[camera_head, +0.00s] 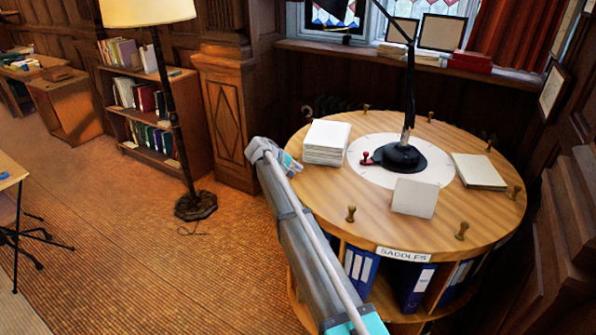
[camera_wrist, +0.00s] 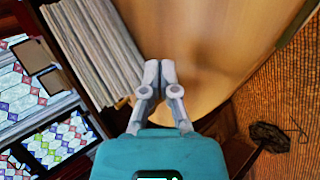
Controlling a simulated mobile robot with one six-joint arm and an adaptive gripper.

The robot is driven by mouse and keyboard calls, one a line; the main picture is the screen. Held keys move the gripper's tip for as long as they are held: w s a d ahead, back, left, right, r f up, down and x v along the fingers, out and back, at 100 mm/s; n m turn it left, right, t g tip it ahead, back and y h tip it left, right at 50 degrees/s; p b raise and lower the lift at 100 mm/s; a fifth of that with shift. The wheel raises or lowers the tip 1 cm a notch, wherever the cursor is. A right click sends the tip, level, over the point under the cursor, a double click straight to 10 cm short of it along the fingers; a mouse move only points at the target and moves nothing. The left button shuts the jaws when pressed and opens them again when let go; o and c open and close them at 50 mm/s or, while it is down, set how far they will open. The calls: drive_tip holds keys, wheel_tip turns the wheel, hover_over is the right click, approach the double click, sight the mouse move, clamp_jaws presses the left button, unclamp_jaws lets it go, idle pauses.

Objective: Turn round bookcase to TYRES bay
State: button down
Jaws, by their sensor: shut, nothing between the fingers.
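The round bookcase (camera_head: 335,205) has a wooden top with several small upright pegs around its rim, such as a front peg (camera_head: 351,214). A white label (camera_head: 403,254) reading SADDLES faces the front, above a bay of blue binders (camera_head: 414,285). No TYRES label is visible. My gripper (camera_wrist: 160,73) is shut and empty in the wrist view. Its fingertips appear over a blurred wooden surface (camera_wrist: 205,50), close to pale stacked sheets (camera_wrist: 92,50); I cannot tell whether they touch. In the head view my arm reaches along the bookcase's left side and hides part of it.
On the top stand a black desk lamp (camera_head: 403,157), a paper stack (camera_head: 326,142), a card (camera_head: 414,198) and a red-handled stamp (camera_head: 368,158). A wooden cabinet (camera_head: 226,120) and floor lamp (camera_head: 195,205) stand left. Panelled wall (camera_head: 572,200) is close on the right.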

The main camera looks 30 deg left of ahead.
drive_tip(key=shift+w+a, duration=0.9)
drive_tip(key=shift+w, duration=0.15)
